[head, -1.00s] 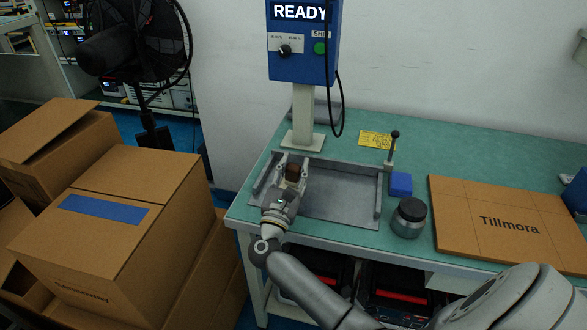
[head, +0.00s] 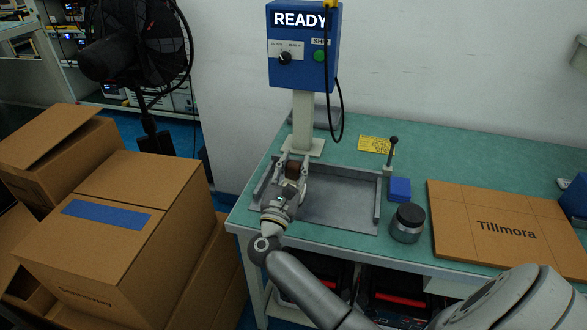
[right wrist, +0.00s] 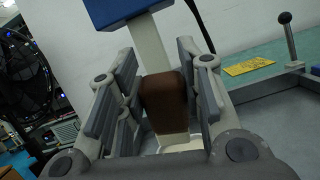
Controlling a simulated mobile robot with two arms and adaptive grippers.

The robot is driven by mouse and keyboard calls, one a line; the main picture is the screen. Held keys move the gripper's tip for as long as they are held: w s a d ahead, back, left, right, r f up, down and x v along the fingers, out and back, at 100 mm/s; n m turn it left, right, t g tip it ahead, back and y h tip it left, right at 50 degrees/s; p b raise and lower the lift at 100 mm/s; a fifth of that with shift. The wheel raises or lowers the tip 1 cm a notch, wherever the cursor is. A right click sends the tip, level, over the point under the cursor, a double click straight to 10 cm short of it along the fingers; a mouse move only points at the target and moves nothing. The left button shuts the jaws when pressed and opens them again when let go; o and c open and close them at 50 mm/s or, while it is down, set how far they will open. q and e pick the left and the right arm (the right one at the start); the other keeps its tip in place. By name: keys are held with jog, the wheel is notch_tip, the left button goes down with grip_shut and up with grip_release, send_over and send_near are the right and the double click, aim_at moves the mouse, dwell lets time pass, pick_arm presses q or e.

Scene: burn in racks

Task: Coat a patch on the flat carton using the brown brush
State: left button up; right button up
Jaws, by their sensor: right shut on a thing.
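The flat carton (head: 478,240), brown and printed "Tillmora", lies on the right part of the green bench. My right gripper (head: 291,172) is over the left end of the grey metal tray. It is shut on the brown brush (head: 292,168), whose brown part shows between the fingers. The brush also shows in the right wrist view (right wrist: 165,100), with a pale part below the brown; its lower end is hidden. The carton is well to the right of the gripper. My left gripper is not in view.
The grey tray (head: 335,218) has a lever (head: 391,150) at its right side. A blue block (head: 400,189) and a dark-lidded jar (head: 407,222) stand between tray and carton. A blue control box (head: 303,60) on a post rises behind the tray. Cardboard boxes (head: 110,240) fill the left floor.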

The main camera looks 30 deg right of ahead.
jog(key=shift+r+p, duration=1.05)
jog(key=shift+r, duration=1.1)
jog(key=shift+f, duration=0.1)
